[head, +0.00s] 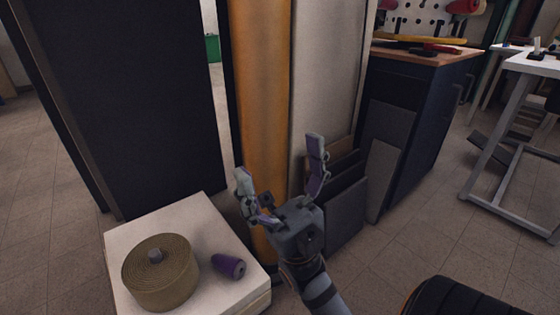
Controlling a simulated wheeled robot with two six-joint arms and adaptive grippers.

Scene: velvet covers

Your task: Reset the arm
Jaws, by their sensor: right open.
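My right gripper (280,165) is in the middle of the head view, its arm coming in from the bottom. Its two fingers, with purple inner pads, are spread wide and point up. Nothing is between them. It is in front of a tall orange roll (263,90) and a pale upright roll or panel (322,80); I cannot tell whether it touches either. My left gripper is not in view.
A low white stand (125,240) at the lower left holds a coiled tan roll (160,275) and a purple spool (229,266). A dark cabinet (410,120) and grey table (490,165) stand right. Dark panels lean beside the cabinet. A black rounded object (460,298) is bottom right.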

